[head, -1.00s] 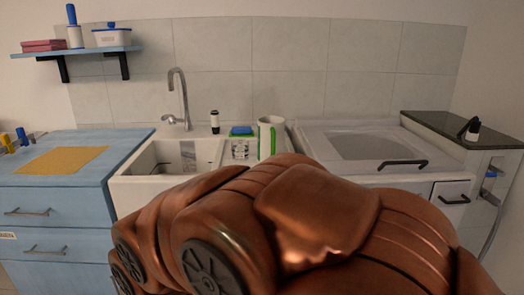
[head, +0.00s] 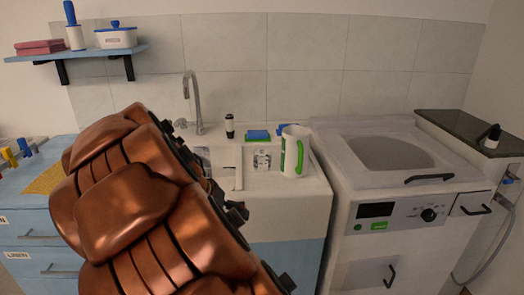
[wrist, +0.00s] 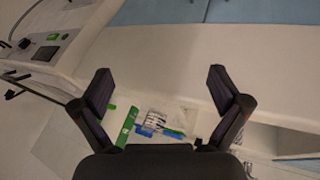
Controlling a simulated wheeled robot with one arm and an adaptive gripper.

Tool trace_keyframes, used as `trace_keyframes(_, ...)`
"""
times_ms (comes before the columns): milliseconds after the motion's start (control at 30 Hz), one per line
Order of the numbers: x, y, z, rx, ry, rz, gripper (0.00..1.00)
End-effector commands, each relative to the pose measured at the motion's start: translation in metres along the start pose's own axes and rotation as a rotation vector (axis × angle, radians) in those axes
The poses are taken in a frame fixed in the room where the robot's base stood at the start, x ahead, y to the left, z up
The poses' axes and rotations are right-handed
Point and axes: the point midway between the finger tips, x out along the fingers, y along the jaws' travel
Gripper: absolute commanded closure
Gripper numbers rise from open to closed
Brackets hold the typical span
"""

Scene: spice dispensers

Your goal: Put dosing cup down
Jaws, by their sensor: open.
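A small clear cup-like thing (head: 262,158) with markings sits on the white sink ledge. It looks like the dosing cup, but it is too small to be sure. It also seems to show in the wrist view (wrist: 155,121). My gripper (wrist: 160,82) is open and empty in the wrist view, with pale surface between and beyond its fingers. The clear thing lies low in that view, near the gripper's base, apart from the fingertips. In the head view, my arm crosses the left and middle and no finger pair shows clearly.
A blue-and-green sponge (head: 258,136) and a dark-and-white bottle (head: 229,126) are behind. The tap (head: 196,105) rises at the back. The washing machine (head: 400,215) stands right.

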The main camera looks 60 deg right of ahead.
Motion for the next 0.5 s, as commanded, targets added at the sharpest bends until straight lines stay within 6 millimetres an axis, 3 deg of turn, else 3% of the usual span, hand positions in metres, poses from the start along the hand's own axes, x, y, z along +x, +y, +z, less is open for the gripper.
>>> trace_keyframes(33,-0.004,0.01,-0.031,0.07,0.032,0.034,0.02)
trace_keyframes(100,-0.002,0.015,-0.069,0.164,0.093,0.063,0.02)
trace_keyframes(300,0.013,0.028,-0.164,0.384,0.246,0.112,0.02)
trace_keyframes(500,0.036,0.027,-0.226,0.526,0.352,0.095,0.02)
